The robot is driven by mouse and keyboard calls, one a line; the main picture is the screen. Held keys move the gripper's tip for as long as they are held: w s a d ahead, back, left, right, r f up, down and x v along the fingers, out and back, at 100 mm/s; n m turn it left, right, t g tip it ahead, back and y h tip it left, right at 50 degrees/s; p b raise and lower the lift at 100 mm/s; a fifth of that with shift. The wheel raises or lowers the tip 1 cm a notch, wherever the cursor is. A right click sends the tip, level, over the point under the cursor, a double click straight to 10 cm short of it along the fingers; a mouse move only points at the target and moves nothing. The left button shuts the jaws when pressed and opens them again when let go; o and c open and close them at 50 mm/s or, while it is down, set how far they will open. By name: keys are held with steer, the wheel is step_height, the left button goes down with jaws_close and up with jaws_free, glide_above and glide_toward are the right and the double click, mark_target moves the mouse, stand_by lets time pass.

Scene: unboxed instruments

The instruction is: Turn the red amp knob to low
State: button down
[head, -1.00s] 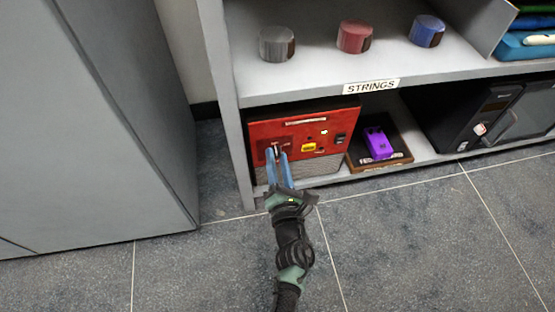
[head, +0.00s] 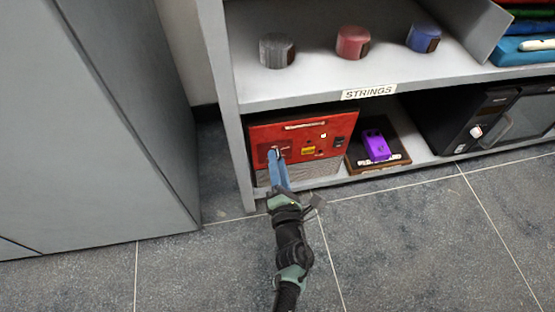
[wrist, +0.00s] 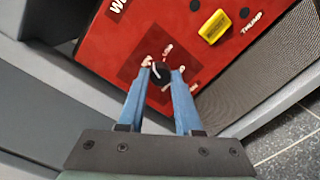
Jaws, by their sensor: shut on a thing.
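The red amp (head: 290,138) stands on the bottom shelf at the left end, with a grey grille below its red panel. Its black knob (wrist: 160,73) with a white pointer line shows in the wrist view, on a darker red square with small white lettering around it. The pointer slants toward the upper left there. My gripper (wrist: 163,72) is shut on the knob, with one blue finger on each side. In the head view my gripper (head: 275,155) reaches the left part of the amp's panel and its fingers hide the knob.
A yellow block (wrist: 214,27) sits on the panel near the word THUMP. A purple pedal (head: 376,146) lies in a brown tray right of the amp. A grey cabinet (head: 95,120) stands left. The upper shelf (head: 300,88) overhangs the amp. The floor in front is clear.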

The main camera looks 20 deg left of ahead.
steer(key=shift+m+g+p, duration=0.3)
steer(key=shift+m+p, duration=1.95)
steer(key=shift+m, duration=2.75)
steer(key=c, duration=0.6)
jaws_free()
steer(key=p+v, duration=0.6)
steer(key=v, duration=0.7)
